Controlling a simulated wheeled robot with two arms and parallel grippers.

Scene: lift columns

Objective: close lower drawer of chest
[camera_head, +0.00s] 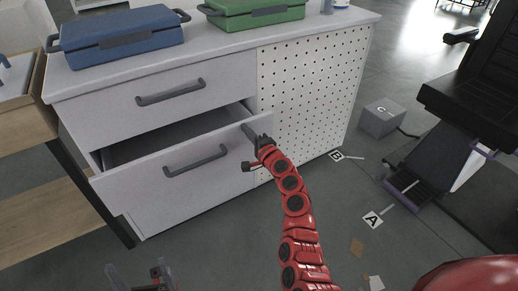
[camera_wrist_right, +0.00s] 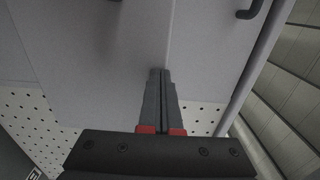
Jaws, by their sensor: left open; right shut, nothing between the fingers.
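The white chest (camera_head: 160,72) has two drawers with dark bar handles on its left half. The upper drawer (camera_head: 125,108) is shut. My right gripper (camera_head: 246,130) is at the upper right corner of the lower drawer's front; contact cannot be told. In the right wrist view its shut fingers (camera_wrist_right: 161,75) point at a pale panel, with nothing between them. My left gripper (camera_head: 140,272) is open at the bottom edge, below and apart from the drawer.
A blue case (camera_head: 120,38) and a green case (camera_head: 255,12) lie on the chest top. A wooden shelf unit (camera_head: 45,160) stands close on the left. A grey box (camera_head: 382,118) and a dark machine (camera_head: 470,100) stand right. Floor before the drawer is clear.

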